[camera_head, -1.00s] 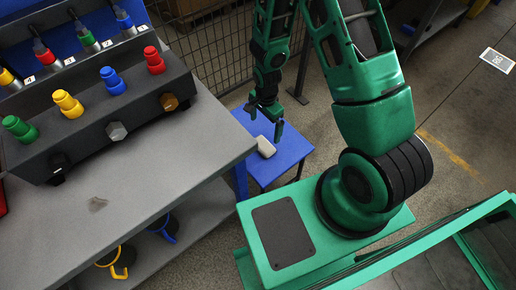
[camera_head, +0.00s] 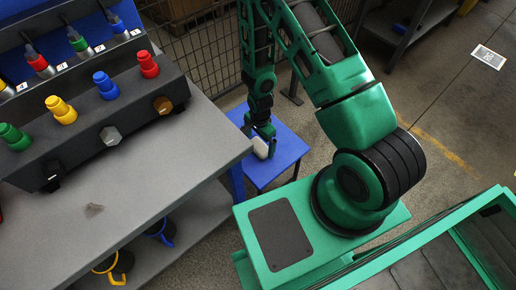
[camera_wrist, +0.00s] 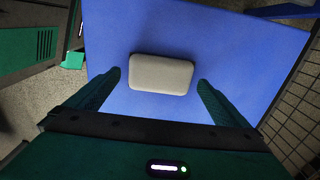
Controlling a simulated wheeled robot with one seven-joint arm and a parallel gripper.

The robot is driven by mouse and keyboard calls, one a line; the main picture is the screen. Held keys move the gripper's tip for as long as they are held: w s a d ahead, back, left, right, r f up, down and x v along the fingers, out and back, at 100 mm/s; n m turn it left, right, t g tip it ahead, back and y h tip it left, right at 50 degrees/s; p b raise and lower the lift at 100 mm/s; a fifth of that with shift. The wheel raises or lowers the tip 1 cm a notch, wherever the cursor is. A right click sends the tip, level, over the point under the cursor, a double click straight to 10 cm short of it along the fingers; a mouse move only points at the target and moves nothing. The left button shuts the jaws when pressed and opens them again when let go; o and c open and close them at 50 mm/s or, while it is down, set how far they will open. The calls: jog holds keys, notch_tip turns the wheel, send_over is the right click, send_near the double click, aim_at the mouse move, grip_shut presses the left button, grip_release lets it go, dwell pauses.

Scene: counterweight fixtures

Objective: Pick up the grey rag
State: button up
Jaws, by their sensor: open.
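The grey rag (camera_head: 260,148) looks like a light grey folded pad with rounded corners. It lies flat on the blue table (camera_head: 289,152), and in the wrist view the rag (camera_wrist: 161,74) shows whole near the upper middle. My gripper (camera_head: 262,138) is low over it, and in the wrist view its two fingers are open, one to the left and one to the right of the rag. A gap shows between each fingertip and the rag's ends. The gripper partly hides the rag in the head view. I cannot tell the exact height of the fingertips above the table.
A grey workbench (camera_head: 150,195) stands left of the blue table, with a dark fixture (camera_head: 110,130) carrying coloured knobs. A small brownish patch (camera_head: 95,210) marks the bench top. A wire mesh fence (camera_head: 205,55) stands behind. The blue top around the rag is clear.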

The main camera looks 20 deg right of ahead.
aim_at(259, 146)
jog(key=shift+f, duration=0.8)
jog(key=c, duration=1)
jog(key=shift+r, duration=0.1)
jog(key=shift+r, duration=4.95)
